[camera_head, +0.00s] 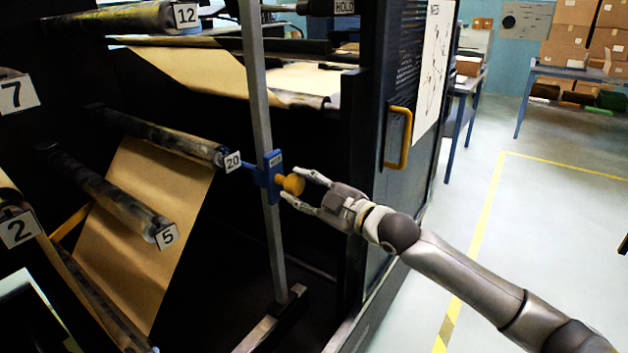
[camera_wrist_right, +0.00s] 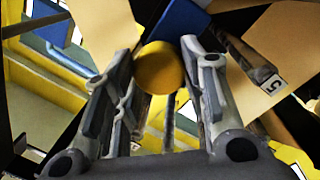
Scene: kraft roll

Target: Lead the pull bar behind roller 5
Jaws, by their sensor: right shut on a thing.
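My right gripper (camera_head: 305,188) is shut on a round yellow knob (camera_head: 293,184) on a blue block (camera_head: 271,169) at a grey upright post. The wrist view shows the knob (camera_wrist_right: 159,68) between the two fingers, with the blue block (camera_wrist_right: 182,18) beyond. Roller 5 (camera_head: 115,205) lies to the left in the head view, its dark cylinder ending in a white label. Brown paper (camera_head: 140,245) hangs from roller 20 (camera_head: 165,135) and passes behind roller 5. I cannot clearly identify the pull bar; a thin yellow bar (camera_head: 70,222) shows left of the paper. My left gripper is not in view.
The grey post (camera_head: 257,90) stands in front of the rollers on a foot. Roller 2 (camera_head: 20,228) is at lower left, roller 12 (camera_head: 186,15) above. A dark cabinet panel with a yellow handle (camera_head: 398,138) stands right of the post. Floor is open further right.

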